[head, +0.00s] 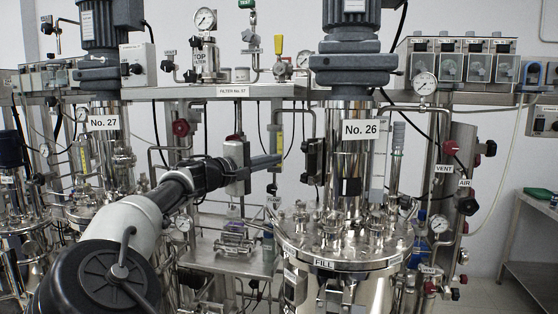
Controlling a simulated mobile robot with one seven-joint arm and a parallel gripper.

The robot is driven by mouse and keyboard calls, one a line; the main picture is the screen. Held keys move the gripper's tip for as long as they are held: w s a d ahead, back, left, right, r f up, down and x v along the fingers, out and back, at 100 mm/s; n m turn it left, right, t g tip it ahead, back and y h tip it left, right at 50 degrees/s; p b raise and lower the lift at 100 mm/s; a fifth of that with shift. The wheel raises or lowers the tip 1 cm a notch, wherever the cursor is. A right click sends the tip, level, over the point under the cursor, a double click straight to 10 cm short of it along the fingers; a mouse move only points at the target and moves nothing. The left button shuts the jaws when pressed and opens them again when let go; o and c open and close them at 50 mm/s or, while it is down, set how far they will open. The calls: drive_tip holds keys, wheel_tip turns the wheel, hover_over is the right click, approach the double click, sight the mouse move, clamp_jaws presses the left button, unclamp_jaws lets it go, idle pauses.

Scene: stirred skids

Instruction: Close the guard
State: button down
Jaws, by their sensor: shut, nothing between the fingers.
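My gripper (280,160) reaches in from the left on my arm. Its fingers point right and are shut and empty. The tips are left of the steel column (345,150) labelled No. 26, apparently short of it in the picture; the depth gap is hard to judge. A dark narrow panel (314,162) stands at the column's left side, just right of my fingertips. It may be the guard, but I cannot be sure. A small black square (350,187) shows on the column's lower front. I cannot tell whether the guard is open or closed.
The No. 26 vessel lid (335,258), crowded with fittings, is below the column. A clear sight tube (279,145) hangs near my fingertips. A steel shelf (235,258) lies below my arm. Open floor (500,296) shows at far right.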

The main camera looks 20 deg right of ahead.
sight(314, 158)
drive_tip(key=d, duration=0.7)
drive_tip(key=shift+s+d, duration=0.2)
drive_tip(key=shift+s, duration=0.05)
